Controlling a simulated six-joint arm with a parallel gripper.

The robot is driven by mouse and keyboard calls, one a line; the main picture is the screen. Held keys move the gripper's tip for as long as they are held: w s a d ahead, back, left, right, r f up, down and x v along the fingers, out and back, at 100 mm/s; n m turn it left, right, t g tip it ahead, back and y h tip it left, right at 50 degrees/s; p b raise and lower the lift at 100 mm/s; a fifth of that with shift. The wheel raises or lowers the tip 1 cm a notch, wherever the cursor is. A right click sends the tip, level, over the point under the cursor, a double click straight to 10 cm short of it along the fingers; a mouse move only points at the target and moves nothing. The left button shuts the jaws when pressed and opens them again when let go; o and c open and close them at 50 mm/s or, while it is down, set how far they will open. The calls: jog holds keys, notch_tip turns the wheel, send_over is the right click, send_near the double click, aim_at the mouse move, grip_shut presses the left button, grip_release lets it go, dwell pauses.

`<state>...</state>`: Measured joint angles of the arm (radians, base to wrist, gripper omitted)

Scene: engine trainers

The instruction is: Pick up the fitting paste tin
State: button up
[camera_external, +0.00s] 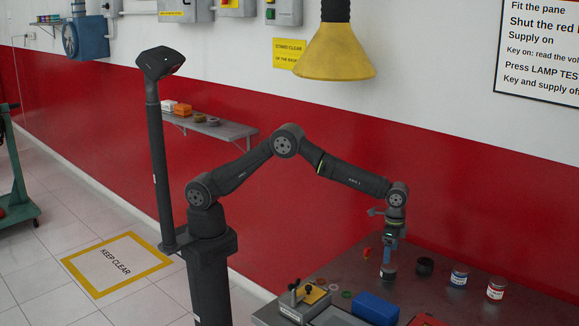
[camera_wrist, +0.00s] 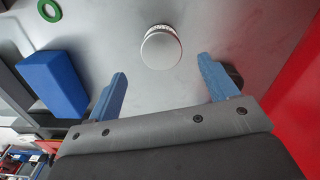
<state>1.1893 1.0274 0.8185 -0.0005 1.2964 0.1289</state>
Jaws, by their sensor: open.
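A small round tin with a pale grey lid (camera_wrist: 160,48) stands upright on the bench in the wrist view, ahead of and between my fingertips, apart from them. It appears to be the tin under my gripper in the external view (camera_external: 388,273). Its label cannot be read, so I cannot confirm that it is the fitting paste tin. Two more tins stand to the right, one with a blue label (camera_external: 459,277) and one with a red and white label (camera_external: 495,289). My gripper (camera_external: 388,258) points down above the bench, open and empty; its blue fingers also show in the wrist view (camera_wrist: 162,68).
A blue block (camera_external: 376,308), a green ring (camera_wrist: 49,10) and a grey box with a yellow top (camera_external: 306,299) are on the bench (camera_external: 420,296). The red wall runs behind.

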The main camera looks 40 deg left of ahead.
aim_at(389, 271)
notch_tip(389, 271, down, 8)
jog(key=shift+w+r, duration=0.1)
jog(key=shift+r, duration=0.05)
jog(key=c, duration=1.1)
